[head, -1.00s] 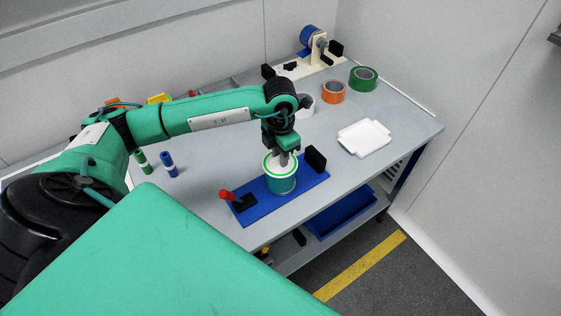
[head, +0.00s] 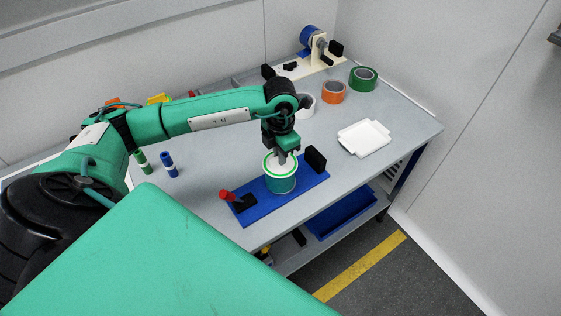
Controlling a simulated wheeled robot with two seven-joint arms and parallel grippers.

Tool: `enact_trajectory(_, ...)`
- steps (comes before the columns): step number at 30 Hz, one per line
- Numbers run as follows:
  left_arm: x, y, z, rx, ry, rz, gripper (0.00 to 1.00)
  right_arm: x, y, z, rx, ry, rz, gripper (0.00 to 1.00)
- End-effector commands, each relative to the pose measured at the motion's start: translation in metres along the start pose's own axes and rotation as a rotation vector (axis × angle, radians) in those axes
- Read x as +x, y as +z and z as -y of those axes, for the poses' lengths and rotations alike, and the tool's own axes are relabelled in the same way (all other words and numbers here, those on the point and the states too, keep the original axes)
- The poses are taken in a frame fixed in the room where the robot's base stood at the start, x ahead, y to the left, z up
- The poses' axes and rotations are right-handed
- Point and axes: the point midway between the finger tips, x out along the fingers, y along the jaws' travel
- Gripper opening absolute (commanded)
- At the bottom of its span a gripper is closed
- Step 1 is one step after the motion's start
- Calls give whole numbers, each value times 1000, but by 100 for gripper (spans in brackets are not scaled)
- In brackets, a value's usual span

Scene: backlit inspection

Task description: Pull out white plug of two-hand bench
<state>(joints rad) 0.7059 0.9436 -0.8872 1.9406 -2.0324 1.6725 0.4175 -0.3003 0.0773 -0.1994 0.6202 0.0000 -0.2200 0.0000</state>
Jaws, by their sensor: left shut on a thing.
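The white plug (head: 273,162) sits in the top of a teal cylinder (head: 281,185), inside a green rim. The cylinder stands upright on the blue base (head: 262,211) of the bench device. My left gripper (head: 282,158) points down from above and is shut on the white plug, near its middle. The fingers hide part of the plug's top, including the part they hold. My right gripper is not in view.
A red-handled lever (head: 227,195) and a black block (head: 315,158) stand on the blue base, either side of the cylinder. A white tray (head: 364,138) lies to the right. Tape rolls, orange (head: 333,92) and green (head: 363,79), stand behind.

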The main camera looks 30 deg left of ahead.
Motion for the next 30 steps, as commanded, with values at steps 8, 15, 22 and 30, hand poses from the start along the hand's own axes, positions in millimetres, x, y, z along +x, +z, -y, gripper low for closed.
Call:
enact_trajectory(8, -6, 0, 0, 0, 0, 0, 0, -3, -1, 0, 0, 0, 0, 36)
enact_trajectory(15, -13, 0, 0, 0, 0, 0, 0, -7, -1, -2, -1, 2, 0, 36)
enact_trajectory(22, -20, 0, 0, 0, 0, 1, 0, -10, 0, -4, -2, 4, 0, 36)
enact_trajectory(30, -28, 0, 0, 0, 0, 1, 0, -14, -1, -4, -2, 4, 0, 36)
